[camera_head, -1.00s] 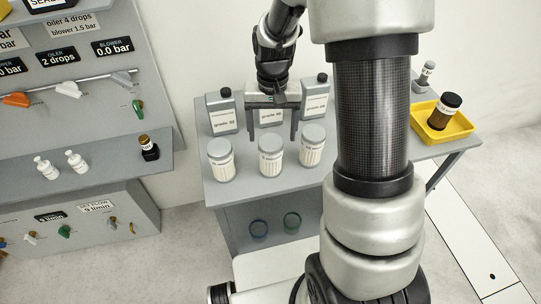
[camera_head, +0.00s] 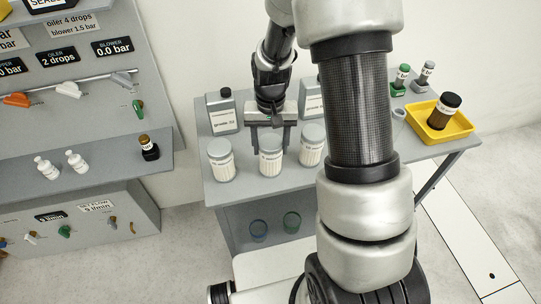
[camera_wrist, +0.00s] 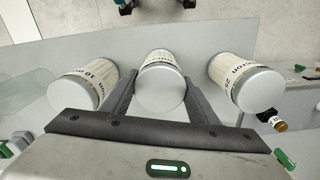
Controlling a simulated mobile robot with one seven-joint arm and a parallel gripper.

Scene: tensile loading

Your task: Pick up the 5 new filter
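Three white filter cartridges with grey lids stand in a row on the grey table: the left one (camera_head: 221,160), the middle one (camera_head: 270,156) and the right one (camera_head: 312,146). My gripper (camera_head: 270,140) is low over the middle cartridge with its fingers open. In the wrist view, the fingers of my gripper (camera_wrist: 160,85) lie on either side of the middle cartridge (camera_wrist: 161,80), very close to it; contact is unclear. The outer cartridges show there at left (camera_wrist: 84,83) and right (camera_wrist: 247,83). Their labels are only partly legible, and the middle number is hidden.
Grey bottles (camera_head: 222,112) stand behind the cartridges, close to my gripper. A yellow tray (camera_head: 440,128) with a brown jar (camera_head: 444,110) is at the table's right. A control panel (camera_head: 85,95) stands at left.

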